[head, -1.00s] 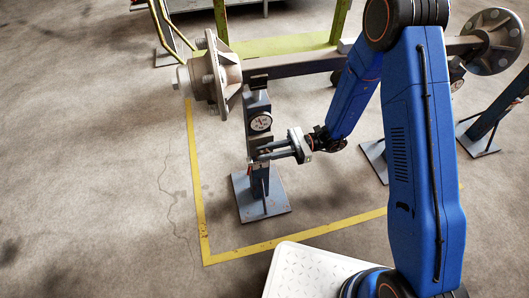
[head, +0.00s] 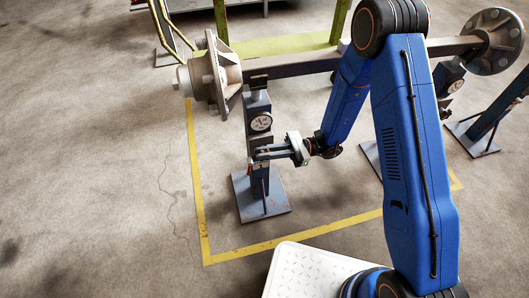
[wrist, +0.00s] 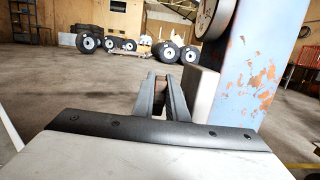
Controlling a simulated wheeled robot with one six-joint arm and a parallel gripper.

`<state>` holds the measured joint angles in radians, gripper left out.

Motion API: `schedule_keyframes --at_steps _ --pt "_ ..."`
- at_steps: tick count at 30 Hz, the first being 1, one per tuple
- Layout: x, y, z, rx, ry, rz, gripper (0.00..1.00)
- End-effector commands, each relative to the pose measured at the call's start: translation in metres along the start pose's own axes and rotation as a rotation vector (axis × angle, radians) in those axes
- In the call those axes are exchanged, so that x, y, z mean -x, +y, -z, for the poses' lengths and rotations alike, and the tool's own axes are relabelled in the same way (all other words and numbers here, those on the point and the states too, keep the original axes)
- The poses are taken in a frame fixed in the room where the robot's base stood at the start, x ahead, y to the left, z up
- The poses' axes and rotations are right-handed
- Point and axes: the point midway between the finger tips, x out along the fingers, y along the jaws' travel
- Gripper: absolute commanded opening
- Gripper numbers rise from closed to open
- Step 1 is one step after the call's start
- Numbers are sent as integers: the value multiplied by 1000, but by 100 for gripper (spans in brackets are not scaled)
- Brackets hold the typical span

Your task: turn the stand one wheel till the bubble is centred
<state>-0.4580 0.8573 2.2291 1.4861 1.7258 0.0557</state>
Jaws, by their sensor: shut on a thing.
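The left stand (head: 258,165) is a blue-grey post on a square foot, under the left end of the axle (head: 300,65). In the wrist view my fingers (wrist: 162,98) are close together beside the worn blue post (wrist: 250,70) and a pale block (wrist: 200,92). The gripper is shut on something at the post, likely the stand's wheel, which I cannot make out. No bubble can be made out.
A hub (head: 212,78) overhangs at the axle's left end, above my gripper. Another stand (head: 448,85) carries the right end. A yellow floor line (head: 230,254) runs around the stands. The floor at left is clear.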

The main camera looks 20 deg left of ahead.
Motion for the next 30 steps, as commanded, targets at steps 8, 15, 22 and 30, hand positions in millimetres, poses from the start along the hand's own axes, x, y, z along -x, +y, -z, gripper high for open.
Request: schedule_keyframes --at_steps 8,15,22,30 --pt "2 0 1 -2 -171 0 0" --pt "4 0 1 -1 -252 1 0" --pt "4 0 0 0 -258 1 0" --pt "4 0 0 0 -257 1 20"
